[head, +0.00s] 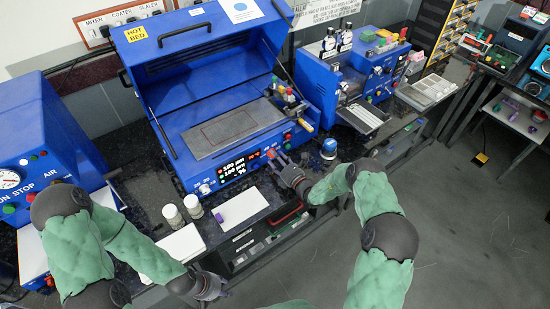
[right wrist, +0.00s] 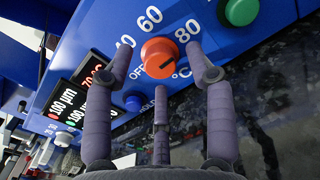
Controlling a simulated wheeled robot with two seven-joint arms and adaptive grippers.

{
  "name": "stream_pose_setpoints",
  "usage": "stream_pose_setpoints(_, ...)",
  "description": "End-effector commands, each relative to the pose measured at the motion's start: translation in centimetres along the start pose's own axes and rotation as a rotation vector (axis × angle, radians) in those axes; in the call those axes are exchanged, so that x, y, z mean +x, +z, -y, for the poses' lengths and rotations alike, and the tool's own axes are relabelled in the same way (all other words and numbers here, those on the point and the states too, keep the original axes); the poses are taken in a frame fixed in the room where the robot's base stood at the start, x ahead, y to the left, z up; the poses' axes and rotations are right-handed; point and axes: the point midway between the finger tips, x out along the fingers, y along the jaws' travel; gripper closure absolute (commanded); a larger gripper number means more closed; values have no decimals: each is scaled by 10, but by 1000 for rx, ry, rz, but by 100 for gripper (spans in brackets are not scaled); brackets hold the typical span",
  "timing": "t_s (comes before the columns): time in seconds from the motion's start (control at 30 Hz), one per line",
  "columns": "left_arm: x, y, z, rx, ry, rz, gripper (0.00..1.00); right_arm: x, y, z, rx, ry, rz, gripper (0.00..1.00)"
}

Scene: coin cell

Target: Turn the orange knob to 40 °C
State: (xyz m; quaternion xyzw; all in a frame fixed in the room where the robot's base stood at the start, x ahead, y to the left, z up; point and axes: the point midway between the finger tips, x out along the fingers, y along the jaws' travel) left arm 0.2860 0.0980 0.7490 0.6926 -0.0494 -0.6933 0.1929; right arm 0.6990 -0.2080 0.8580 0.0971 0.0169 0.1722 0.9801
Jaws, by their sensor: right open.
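The orange knob (right wrist: 159,57) sits on the blue front panel of the hot bed machine (head: 230,85). Around it are the marks 40 at upper left, 60 above, 80 at upper right and OFF at lower left. A dark line shows on the knob's lower right part; which mark it points to is not clear. My right gripper (right wrist: 158,66) is open, its three fingers spread around the knob, with no clear contact. In the head view my right gripper (head: 281,163) is at the panel's right end and largely covers the knob. My left gripper (head: 212,290) is low over the bench front, away from the panel.
A green button (right wrist: 240,11) and a blue button (right wrist: 132,102) flank the knob. Lit displays (right wrist: 98,74) are left of it. Two white-capped jars (head: 193,205) and a white pad (head: 243,207) lie on the bench before the machine. Another blue machine (head: 360,70) stands to the right.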

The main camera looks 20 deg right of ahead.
Motion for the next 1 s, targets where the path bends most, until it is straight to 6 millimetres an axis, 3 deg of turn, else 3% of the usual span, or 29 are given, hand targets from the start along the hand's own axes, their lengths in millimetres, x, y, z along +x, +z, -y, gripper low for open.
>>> stream_pose_setpoints(0.13, 2, 0, 1, 0, 0, 0, 60, 10, 0, 0, -1, 1, 1, 45)
stream_pose_setpoints(0.47, 2, 0, 1, 0, 0, 0, 60, 13, 0, 0, 0, 0, 0, 45)
stream_pose_setpoints(0.67, 2, 0, 1, 0, 0, 0, 60, 13, 0, 0, 0, 0, 0, 100)
stream_pose_setpoints(1.0, 3, 0, 1, 0, 0, 0, 60, 13, 1, 0, -27, 0, 1, 100)
